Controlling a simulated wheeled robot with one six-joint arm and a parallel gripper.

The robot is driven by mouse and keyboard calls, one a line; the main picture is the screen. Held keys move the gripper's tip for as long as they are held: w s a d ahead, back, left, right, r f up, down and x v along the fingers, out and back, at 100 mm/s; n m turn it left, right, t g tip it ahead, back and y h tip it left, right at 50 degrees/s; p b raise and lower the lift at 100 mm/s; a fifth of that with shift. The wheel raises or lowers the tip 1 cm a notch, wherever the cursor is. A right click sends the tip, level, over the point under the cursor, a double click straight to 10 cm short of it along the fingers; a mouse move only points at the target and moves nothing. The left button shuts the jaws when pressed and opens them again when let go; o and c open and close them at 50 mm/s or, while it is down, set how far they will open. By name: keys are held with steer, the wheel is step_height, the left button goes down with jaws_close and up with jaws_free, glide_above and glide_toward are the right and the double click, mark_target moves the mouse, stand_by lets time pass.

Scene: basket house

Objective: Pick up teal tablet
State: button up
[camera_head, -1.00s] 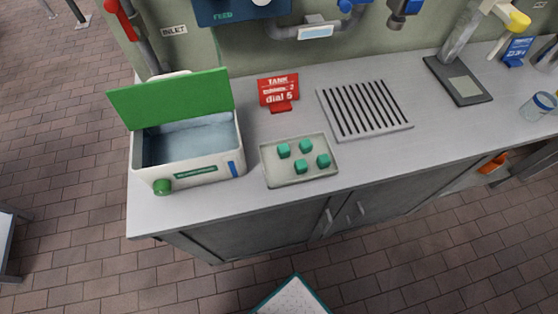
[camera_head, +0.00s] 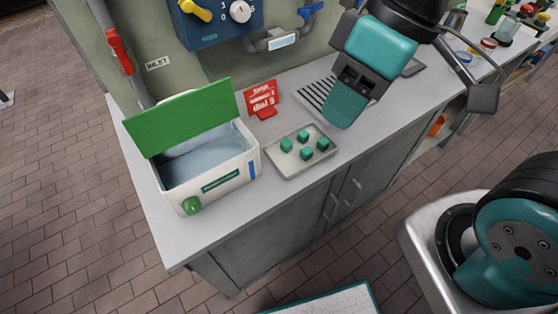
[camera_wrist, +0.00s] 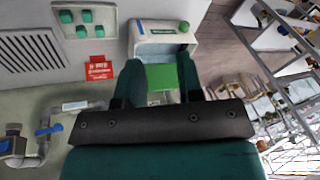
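Several small teal tablets (camera_head: 306,153) sit spaced apart on a shallow pale tray (camera_head: 286,171) on the counter. They also show in the wrist view, at the upper left, as teal tablets (camera_wrist: 84,31) on the tray (camera_wrist: 104,12). My gripper (camera_wrist: 158,72) is open, its two dark teal fingers apart with nothing held between them. In the head view my arm hangs over the counter to the right of the tray, above the grate. My gripper is apart from the tablets.
A white box (camera_head: 241,172) with a raised green lid (camera_head: 182,115) stands left of the tray. A red sign (camera_head: 262,98) stands behind the tray, and a slotted grate (camera_head: 313,95) lies to its right. Wall pipes and a blue panel (camera_head: 216,22) are behind. The counter's front edge is clear.

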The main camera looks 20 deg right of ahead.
steer(key=w+d+f+n+h+b, duration=0.2)
steer(key=w+f+n+b, duration=0.45)
steer(key=w+f, duration=0.2)
steer(key=n+h+b, duration=0.2)
steer(key=n+b, duration=0.1)
steer(key=n, duration=0.4)
glide_above(310, 148)
step_height(310, 148, down, 6)
steer(key=shift+n, duration=0.25)
steer(key=f, duration=1.1)
steer(key=shift+w+d+f, duration=0.15)
steer(key=shift+d+f, duration=0.05)
steer(key=shift+a+f+p, duration=0.1)
steer(key=shift+f+p, duration=0.25)
steer(key=shift+f, duration=2.4)
steer(key=shift+c, duration=0.5)
steer(key=c, duration=0.4)
steer(key=shift+c, duration=0.2)
